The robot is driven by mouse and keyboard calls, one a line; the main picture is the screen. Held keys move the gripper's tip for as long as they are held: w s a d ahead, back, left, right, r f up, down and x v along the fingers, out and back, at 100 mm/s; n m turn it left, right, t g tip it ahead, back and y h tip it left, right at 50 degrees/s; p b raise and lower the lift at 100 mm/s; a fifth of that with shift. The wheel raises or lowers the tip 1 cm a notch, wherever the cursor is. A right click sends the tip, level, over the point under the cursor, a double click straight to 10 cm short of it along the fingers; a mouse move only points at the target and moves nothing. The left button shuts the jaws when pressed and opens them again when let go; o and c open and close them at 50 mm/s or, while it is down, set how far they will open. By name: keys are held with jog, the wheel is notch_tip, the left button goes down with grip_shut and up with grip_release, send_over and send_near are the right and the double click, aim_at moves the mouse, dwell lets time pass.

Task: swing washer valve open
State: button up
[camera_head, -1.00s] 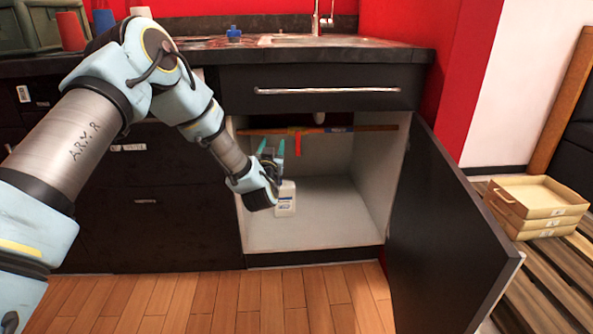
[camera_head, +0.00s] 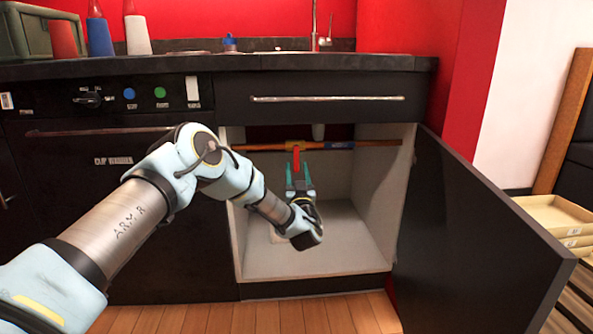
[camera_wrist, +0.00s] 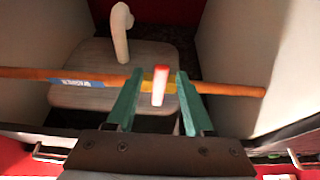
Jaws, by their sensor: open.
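The washer valve is a red handle (camera_head: 296,157) on an orange pipe (camera_head: 370,143) that runs across the upper part of the open sink cabinet. The handle hangs down, crosswise to the pipe. In the wrist view the handle (camera_wrist: 160,86) looks red at one end and pale at the other, with a blue label (camera_wrist: 83,83) on the pipe (camera_wrist: 230,90) beside it. My gripper (camera_head: 300,168) is open, its green fingers pointing up just below the pipe. In the wrist view my gripper (camera_wrist: 159,78) has its fingers on either side of the handle; contact is not visible.
The cabinet door (camera_head: 475,240) stands wide open on the right. Pale trays (camera_head: 560,217) sit at the far right. A pale curved pipe (camera_wrist: 122,35) rises behind the orange pipe.

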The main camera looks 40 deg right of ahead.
jog(key=shift+x, duration=0.85)
jog(key=shift+c, duration=0.2)
grip_shut()
dwell(0.7)
